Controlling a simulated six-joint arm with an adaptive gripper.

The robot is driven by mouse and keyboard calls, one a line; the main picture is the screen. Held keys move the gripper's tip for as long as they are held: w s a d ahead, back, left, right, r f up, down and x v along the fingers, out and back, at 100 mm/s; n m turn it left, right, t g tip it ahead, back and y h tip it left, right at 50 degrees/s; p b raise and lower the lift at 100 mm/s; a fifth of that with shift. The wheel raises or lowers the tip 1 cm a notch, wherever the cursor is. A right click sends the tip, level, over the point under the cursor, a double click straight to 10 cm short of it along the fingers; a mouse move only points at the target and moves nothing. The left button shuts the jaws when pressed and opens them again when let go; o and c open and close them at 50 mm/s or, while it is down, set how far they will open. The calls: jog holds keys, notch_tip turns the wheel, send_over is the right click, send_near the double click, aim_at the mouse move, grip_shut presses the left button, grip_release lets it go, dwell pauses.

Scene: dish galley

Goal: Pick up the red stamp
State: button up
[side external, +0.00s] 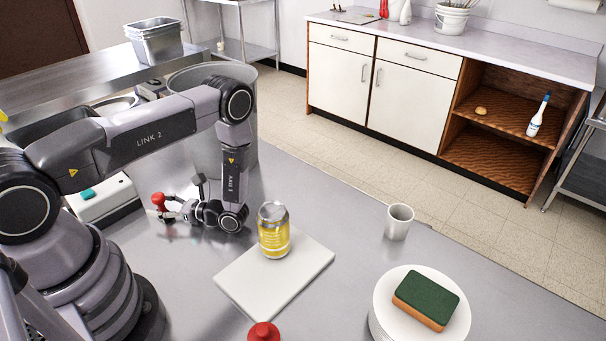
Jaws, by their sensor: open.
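A red stamp (158,201) with a rounded red top stands on the steel counter at the left. My gripper (166,208) lies low and nearly level over the counter, its fingers pointing left at the stamp. The fingers are open and right at the stamp, partly in front of its lower part. I cannot tell whether they touch it. A second red knob-topped object (263,331) shows at the bottom edge, partly cut off.
A yellow can (273,235) stands on a white board (240,285) right of my gripper. A large metal bin (207,158) stands behind.

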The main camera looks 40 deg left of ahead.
grip_shut()
dwell(0.4)
